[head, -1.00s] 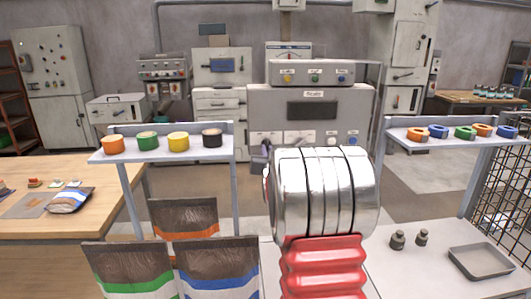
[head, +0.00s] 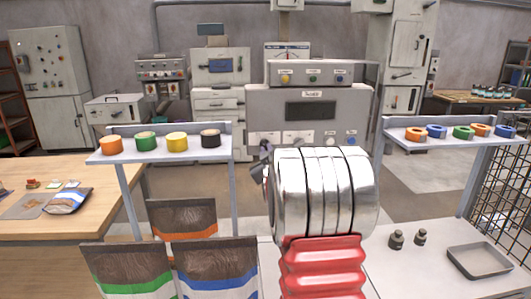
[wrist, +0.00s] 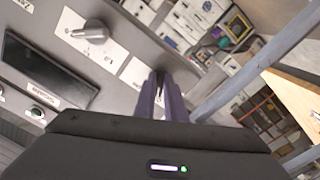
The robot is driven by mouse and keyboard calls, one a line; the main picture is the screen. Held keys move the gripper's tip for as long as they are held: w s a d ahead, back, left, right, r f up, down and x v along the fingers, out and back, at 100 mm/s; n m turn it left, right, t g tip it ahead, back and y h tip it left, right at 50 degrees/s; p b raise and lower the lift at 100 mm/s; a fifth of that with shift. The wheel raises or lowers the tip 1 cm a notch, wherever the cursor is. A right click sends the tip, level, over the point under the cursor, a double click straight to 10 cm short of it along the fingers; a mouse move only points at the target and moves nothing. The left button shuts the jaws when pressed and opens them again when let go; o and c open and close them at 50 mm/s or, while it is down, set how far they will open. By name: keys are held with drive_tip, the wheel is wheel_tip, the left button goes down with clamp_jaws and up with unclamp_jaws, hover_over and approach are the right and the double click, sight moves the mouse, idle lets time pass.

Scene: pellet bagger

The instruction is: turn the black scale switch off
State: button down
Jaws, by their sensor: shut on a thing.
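The grey scale housing (head: 353,108) with its dark display (head: 311,110) stands behind my arm in the head view. In the wrist view a grey knob (wrist: 92,32) sits on one white plate, beside the dark display (wrist: 48,70). My gripper (wrist: 162,84) is in front of a second white plate (wrist: 134,73), its purple fingers close together and shut on the black scale switch. The fingers hide nearly all of the switch, so its position cannot be read. In the head view my gripper (head: 264,158) shows at the panel's lower left, partly hidden by my arm.
A shelf with several coloured rolls (head: 177,142) is close on the left, with filled bags (head: 215,265) below it. Another shelf (head: 395,124) with coloured rings stands right. Two weights (head: 396,240) and a grey tray (head: 481,262) lie on the white surface.

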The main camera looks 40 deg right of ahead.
drive_tip(key=shift+w+a+r, duration=0.2)
drive_tip(key=shift+r, duration=0.1)
drive_tip(key=c, duration=2.2)
unclamp_jaws()
drive_tip(key=o, duration=0.4)
drive_tip(key=shift+d+f, duration=0.1)
drive_tip(key=shift+f, duration=0.15)
drive_tip(key=shift+s, duration=0.1)
drive_tip(key=v, duration=1.3)
drive_tip(key=shift+s+a, duration=0.25)
drive_tip(key=shift+a, duration=0.05)
